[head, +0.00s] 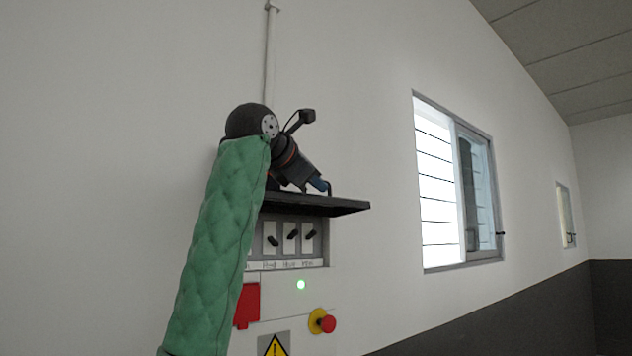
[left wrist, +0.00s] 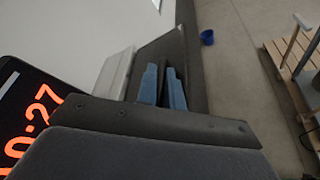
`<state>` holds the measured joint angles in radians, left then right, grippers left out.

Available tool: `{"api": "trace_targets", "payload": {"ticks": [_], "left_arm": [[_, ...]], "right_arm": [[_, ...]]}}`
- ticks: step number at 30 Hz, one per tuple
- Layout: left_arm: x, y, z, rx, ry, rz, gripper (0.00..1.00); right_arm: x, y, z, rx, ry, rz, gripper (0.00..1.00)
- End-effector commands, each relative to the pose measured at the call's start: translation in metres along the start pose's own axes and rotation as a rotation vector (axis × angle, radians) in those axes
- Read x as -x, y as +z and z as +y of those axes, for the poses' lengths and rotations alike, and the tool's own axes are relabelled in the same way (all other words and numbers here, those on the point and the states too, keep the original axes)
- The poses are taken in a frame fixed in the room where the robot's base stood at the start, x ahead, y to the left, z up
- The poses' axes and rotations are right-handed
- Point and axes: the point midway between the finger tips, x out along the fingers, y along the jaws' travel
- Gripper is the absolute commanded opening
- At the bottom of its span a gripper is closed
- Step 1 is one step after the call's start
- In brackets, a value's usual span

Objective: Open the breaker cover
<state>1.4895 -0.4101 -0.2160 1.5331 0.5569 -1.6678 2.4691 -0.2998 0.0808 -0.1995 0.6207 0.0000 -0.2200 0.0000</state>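The breaker cover (head: 315,205) is a dark flat panel on the wall box in the head view. It stands out from the wall about level, swung up, and the switches (head: 290,238) below it are exposed. My left gripper (head: 322,186) is above the cover, its blue fingertips pointing down at its top near the outer edge. I cannot tell if they touch it. In the left wrist view the fingers (left wrist: 163,85) are close together with a narrow dark gap and nothing clearly held. The dark cover (left wrist: 190,65) extends behind them. My right gripper is not in view.
Below the switches are a green lit lamp (head: 301,285), a red part (head: 247,305) and a red button on yellow (head: 324,322). A window (head: 455,190) is to the right. The left wrist view shows a blue bin (left wrist: 207,37) and a wooden pallet-like stand (left wrist: 300,60).

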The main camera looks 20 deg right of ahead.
Motion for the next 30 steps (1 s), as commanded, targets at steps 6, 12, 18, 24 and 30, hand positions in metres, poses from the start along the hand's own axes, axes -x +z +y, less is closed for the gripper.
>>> {"api": "trace_targets", "payload": {"ticks": [6,12,18,24,30], "left_arm": [[0.000,-0.001,0.000,0.000,0.000,0.000,0.18],[0.002,-0.001,-0.001,0.000,0.001,0.000,0.18],[0.023,-0.003,-0.003,-0.001,0.003,-0.001,0.18],[0.054,-0.004,-0.002,0.000,0.002,0.000,0.18],[0.071,-0.003,0.000,0.001,0.001,0.001,0.18]], "right_arm": [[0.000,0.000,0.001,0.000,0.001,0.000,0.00],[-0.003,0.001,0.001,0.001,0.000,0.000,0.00],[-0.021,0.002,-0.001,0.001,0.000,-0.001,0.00],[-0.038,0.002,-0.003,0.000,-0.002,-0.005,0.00],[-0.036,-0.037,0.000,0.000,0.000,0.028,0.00]]}}
